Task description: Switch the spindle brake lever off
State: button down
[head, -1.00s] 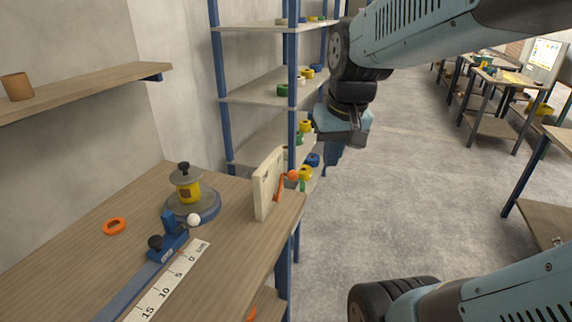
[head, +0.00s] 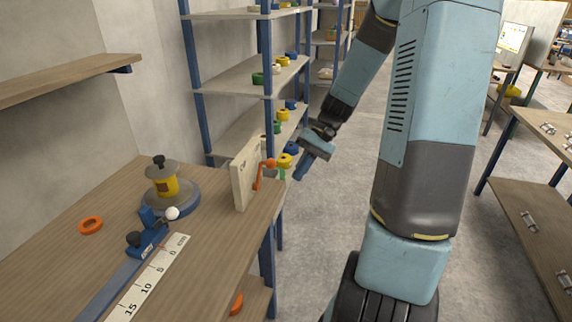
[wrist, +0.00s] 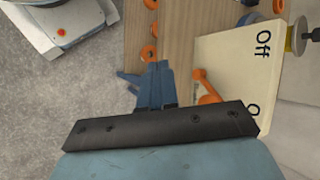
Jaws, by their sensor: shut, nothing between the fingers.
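The orange spindle brake lever (head: 258,178) with a round knob is on the right face of an upright cream panel (head: 241,180) at the bench's edge. In the wrist view the lever (wrist: 208,90) shows beside the panel (wrist: 235,65), whose face reads "Off" at one end. A second label is mostly hidden by my gripper's body, as is part of the lever. My gripper (head: 301,173) is shut and empty, right of the panel in the head view. In the wrist view its blue fingers (wrist: 153,86) lie left of the lever, with a gap between.
A tape roll on a round turntable (head: 180,202), a blue slide with a white knob and an orange ring (head: 91,225) are on the wooden bench (head: 60,265). Blue-posted shelves (head: 235,80) stand behind. Open floor (head: 320,235) lies right of the bench.

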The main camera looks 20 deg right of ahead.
jog(key=w+d+f+m+t+y, duration=0.2)
jog(key=w+d+f+t+y, duration=0.1)
jog(key=w+d+t+y, duration=0.1)
jog(key=w+d+f+m+t+y, duration=0.2)
jog(key=w+d+f+t+y, duration=0.1)
jog(key=d+y, duration=0.4)
jog(key=shift+w+d+f+m+t+y, duration=0.3)
jog(key=shift+w+d+f+m+t, duration=0.1)
jog(key=shift+d+t, duration=0.1)
jog(key=shift+a, duration=0.1)
jog(key=s+r+x, duration=0.1)
jog(key=s+x, duration=0.1)
jog(key=x, duration=1)
jog(key=shift+a, duration=0.7)
jog(key=shift+s+r, duration=0.1)
jog(key=shift+s, duration=0.05)
